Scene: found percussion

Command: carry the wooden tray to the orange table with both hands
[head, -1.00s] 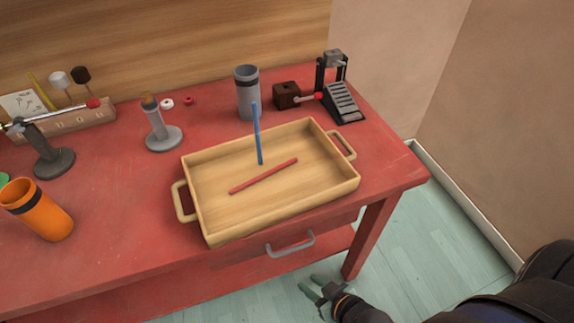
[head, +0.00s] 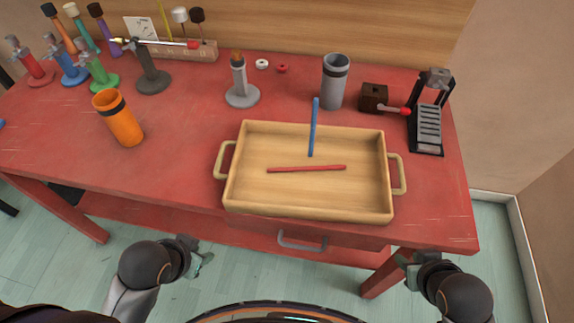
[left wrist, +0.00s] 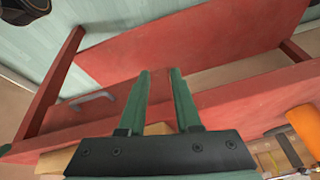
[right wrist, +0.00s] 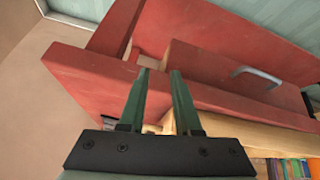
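The wooden tray (head: 245,200) rests on the red table near its front edge, with a handle at its left (head: 223,160) and right (head: 399,174) ends. A red stick (head: 307,169) lies inside it, and a blue stick (head: 314,130) shows above the tray floor. My left gripper (head: 204,260) is low in front of the table, left of the tray. My right gripper (head: 408,266) is low in front, near the right table leg. Both are apart from the tray. The wrist views show the left fingers (left wrist: 162,72) and right fingers (right wrist: 160,72) open and empty. No orange table shows.
The red table (head: 180,170) also holds an orange cup (head: 118,118), a grey cup (head: 334,82), a grey stand (head: 241,84), a brown block (head: 374,97) and a black pedal device (head: 428,118). A drawer handle (head: 302,241) protrudes below the tray.

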